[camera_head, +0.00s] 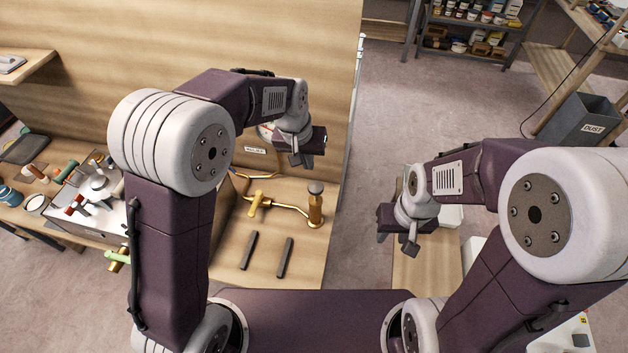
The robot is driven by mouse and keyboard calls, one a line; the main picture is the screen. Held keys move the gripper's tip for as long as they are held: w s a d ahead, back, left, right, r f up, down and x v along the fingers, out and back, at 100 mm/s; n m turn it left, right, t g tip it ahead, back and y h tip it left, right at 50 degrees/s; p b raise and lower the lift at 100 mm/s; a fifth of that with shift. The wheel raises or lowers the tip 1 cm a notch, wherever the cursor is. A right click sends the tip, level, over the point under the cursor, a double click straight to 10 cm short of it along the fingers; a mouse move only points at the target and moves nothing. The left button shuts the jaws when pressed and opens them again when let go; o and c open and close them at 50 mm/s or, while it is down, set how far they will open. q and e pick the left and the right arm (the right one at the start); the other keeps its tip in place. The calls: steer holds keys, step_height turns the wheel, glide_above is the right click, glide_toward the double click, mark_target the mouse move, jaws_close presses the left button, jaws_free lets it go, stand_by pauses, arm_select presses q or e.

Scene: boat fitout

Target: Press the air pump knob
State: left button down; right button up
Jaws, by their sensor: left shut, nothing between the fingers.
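My right gripper (397,246) is open and empty, right of the bench, over a lower wooden surface. Part of a gauge is hidden behind my left arm.
Two dark bars (285,257) lie on the bench (228,268) in front of the brass fitting. A box with a valve (98,190) and several small items stand at the left. A small label (255,151) is on the back panel (215,40). A grey dust bin (578,122) stands far right.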

mark_target(313, 190)
arm_select(q)
steer(key=p+x, duration=0.1)
steer(key=x, duration=1.1)
steer(key=shift+p, duration=0.3)
steer(key=shift+f, duration=0.1)
steer(key=shift+f, duration=0.1)
step_height(313, 190, down, 5)
steer(key=b, duration=0.4)
steer(key=shift+s, duration=0.3)
